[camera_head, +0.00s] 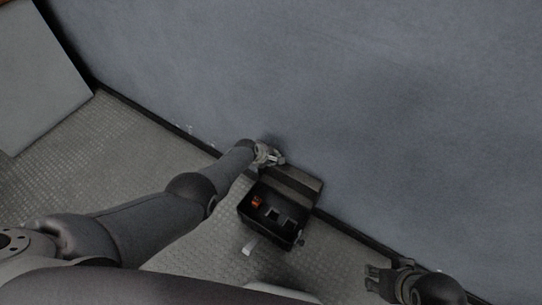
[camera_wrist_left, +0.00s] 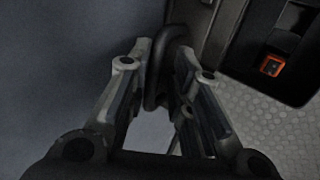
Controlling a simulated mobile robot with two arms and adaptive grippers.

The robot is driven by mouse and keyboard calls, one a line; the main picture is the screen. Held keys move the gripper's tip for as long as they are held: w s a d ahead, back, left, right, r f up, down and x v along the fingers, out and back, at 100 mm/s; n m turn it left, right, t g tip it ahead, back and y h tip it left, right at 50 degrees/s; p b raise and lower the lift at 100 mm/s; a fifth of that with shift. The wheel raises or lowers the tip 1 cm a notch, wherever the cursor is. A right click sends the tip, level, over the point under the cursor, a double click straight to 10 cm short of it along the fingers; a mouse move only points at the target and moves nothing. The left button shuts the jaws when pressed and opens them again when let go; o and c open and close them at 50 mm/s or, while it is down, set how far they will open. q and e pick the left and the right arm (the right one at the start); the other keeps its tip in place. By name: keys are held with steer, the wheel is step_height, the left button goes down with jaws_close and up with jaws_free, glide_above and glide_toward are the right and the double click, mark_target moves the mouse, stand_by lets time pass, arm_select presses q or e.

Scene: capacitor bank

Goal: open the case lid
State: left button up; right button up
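The dark case (camera_head: 270,222) stands on the floor by the wall. Its lid (camera_head: 292,184) is raised and tilted back toward the wall, so the inside shows, with a small orange item (camera_head: 257,201) and dark compartments. My left gripper (camera_head: 270,156) is at the lid's upper left edge. In the left wrist view, its fingers (camera_wrist_left: 166,62) are on both sides of a black loop handle (camera_wrist_left: 160,88) and look closed on it. The lid (camera_wrist_left: 186,14) is behind the handle. My right gripper (camera_head: 374,278) is at the lower right, apart from the case, with its fingers spread and empty.
The grey wall (camera_head: 330,90) rises right behind the case, with a dark skirting strip at its foot. A small white piece (camera_head: 250,245) shows at the case's front. A pale panel (camera_head: 40,80) stands at the upper left. The patterned floor (camera_head: 110,145) is clear on the left.

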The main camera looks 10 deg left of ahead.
arm_select(q)
steer(key=shift+s+a, duration=0.15)
steer(key=shift+a, duration=0.05)
steer(key=shift+s+a+r, duration=0.15)
steer(key=shift+r, duration=0.1)
steer(key=v, duration=1.1)
steer(key=shift+d, duration=0.2)
steer(key=shift+r, duration=0.1)
stand_by(0.6)
